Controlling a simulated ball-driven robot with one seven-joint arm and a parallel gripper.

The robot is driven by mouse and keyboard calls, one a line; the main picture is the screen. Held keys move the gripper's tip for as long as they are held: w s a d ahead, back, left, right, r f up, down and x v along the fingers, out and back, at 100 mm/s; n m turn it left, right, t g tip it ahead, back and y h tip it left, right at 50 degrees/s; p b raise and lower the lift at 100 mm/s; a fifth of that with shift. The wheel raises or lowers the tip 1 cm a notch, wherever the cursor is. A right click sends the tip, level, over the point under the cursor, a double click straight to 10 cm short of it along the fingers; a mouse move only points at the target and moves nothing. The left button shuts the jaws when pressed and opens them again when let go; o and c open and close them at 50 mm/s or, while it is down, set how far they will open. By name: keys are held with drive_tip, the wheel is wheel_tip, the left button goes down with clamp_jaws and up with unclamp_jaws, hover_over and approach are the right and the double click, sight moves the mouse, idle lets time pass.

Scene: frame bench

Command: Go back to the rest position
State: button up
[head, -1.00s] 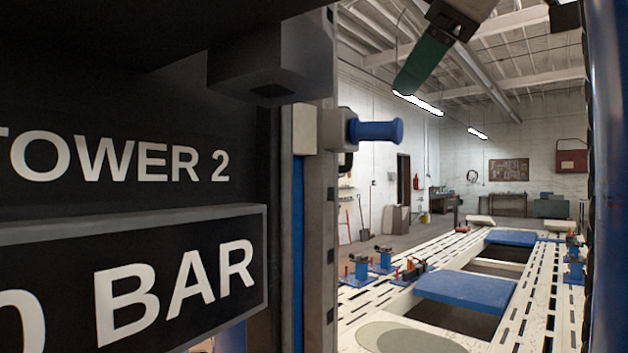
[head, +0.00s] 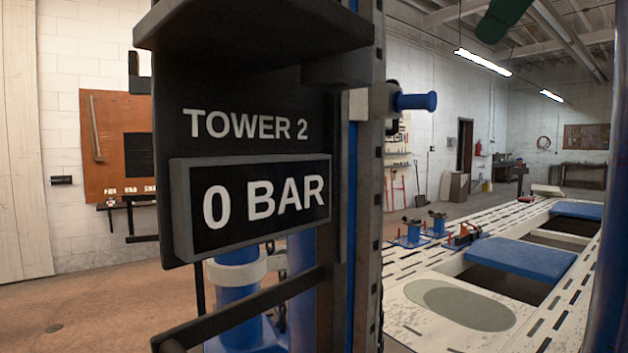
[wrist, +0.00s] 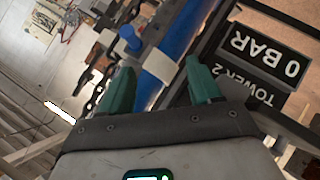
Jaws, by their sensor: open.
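My gripper (wrist: 161,88) shows in the wrist view with its two green fingers spread apart and nothing between them. Beyond the fingers is the blue tower column with a blue knob (wrist: 128,36). In the head view only a green piece of my gripper shows at the top edge; its fingertips cannot be made out there. The tower's black panel (head: 170,110) reads "TOWER 2", and the display below it (head: 250,203) reads "0 BAR". The blue knob (head: 416,101) sticks out to the right of the tower post.
A white slotted frame bench (head: 450,315) with blue plates (head: 520,263) stretches away at right. Blue clamps (head: 412,233) stand on its left side. An orange tool board (head: 110,145) hangs on the left wall. Brown floor (head: 90,310) lies open at lower left.

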drive_tip(key=w+d+f+m+y, duration=0.2)
drive_tip(key=w+f, duration=0.3)
drive_tip(key=f, duration=0.6)
drive_tip(key=w+d+f+m+y, duration=0.1)
drive_tip(key=w+d+f+m, duration=0.3)
drive_tip(key=f, duration=0.7)
wheel_tip(320, 180, down, 26)
drive_tip(key=s+a+m+g, duration=0.1)
drive_tip(key=a+m+g, duration=0.1)
drive_tip(key=s+a+f+m+g+h+p, duration=0.1)
drive_tip(key=s+f+m+g, duration=0.1)
drive_tip(key=s+f, duration=0.85)
drive_tip(key=s+f+m+g+h, duration=0.2)
drive_tip(key=s+f, duration=0.5)
drive_tip(key=f, duration=0.6)
drive_tip(key=s+d+f+g+h, duration=0.1)
drive_tip(key=s+f, duration=0.4)
drive_tip(key=s, duration=0.5)
drive_tip(key=s+d+f+g+h, duration=0.1)
drive_tip(key=s+d+f+g, duration=0.2)
drive_tip(key=s, duration=0.7)
drive_tip(key=shift+s+f+m+h, duration=0.3)
drive_tip(key=shift+s+f+m, duration=0.1)
drive_tip(key=shift+f, duration=0.5)
